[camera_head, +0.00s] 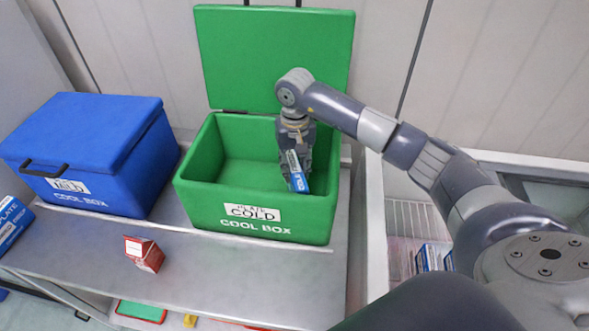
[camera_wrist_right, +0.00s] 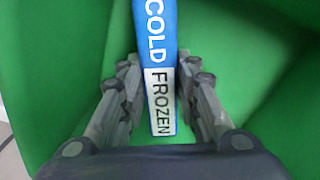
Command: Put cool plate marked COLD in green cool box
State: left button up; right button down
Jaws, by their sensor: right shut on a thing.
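The green cool box (camera_head: 250,208) stands on the metal counter with its lid (camera_head: 275,60) raised at the back. Its front label (camera_head: 252,212) reads COLD. My right gripper (camera_head: 298,165) reaches down into the right side of this box and is shut on a slim blue-and-white cool plate (camera_head: 298,181). In the right wrist view the plate (camera_wrist_right: 158,60) stands between the fingers, its edge reading COLD on blue and FROZEN on white. Green walls surround it there. I cannot tell whether the plate touches the box floor. My left gripper is not in view.
A closed blue cool box (camera_head: 95,155) stands to the left. A small red-and-white carton (camera_head: 144,253) lies on the counter (camera_head: 240,275) in front. A blue pack (camera_head: 10,222) is at the left edge. A white chest (camera_head: 376,230) with more blue-and-white packs (camera_head: 428,258) is at right.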

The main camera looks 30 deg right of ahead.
jog(key=shift+f, duration=0.85)
jog(key=shift+f, duration=0.1)
jog(key=shift+f, duration=0.15)
jog(key=c, duration=1.2)
grip_release()
